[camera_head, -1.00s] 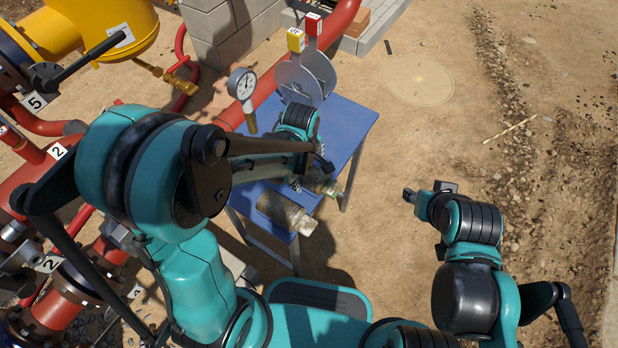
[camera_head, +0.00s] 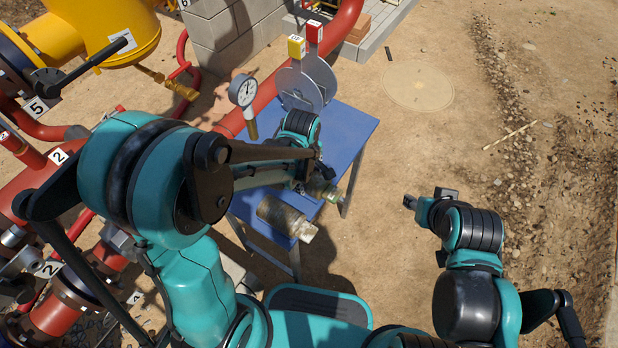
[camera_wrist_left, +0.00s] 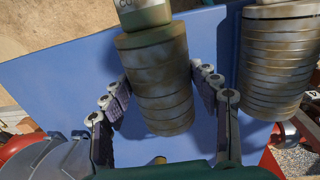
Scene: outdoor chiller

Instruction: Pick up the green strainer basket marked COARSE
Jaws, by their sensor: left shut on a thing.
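The green strainer basket (camera_wrist_left: 158,85) is a ribbed, stained cylinder with a pale green end. Its label shows only "CO" at the top edge of the left wrist view. It also shows in the head view (camera_head: 325,190), partly hidden by my left arm. My left gripper (camera_wrist_left: 161,78) is shut on it, one jointed finger on each side of the body. In the head view my left gripper (camera_head: 306,178) is mostly hidden behind the forearm. I cannot tell whether the basket touches the table. My right gripper (camera_head: 410,201) is away to the right, over bare ground.
A second, brownish ribbed basket (camera_wrist_left: 280,60) lies close beside it on the blue table (camera_head: 348,128); it also shows in the head view (camera_head: 286,217). A pressure gauge (camera_head: 243,92) and grey discs with yellow and red tags (camera_head: 308,85) stand at the back. Red pipes crowd the left.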

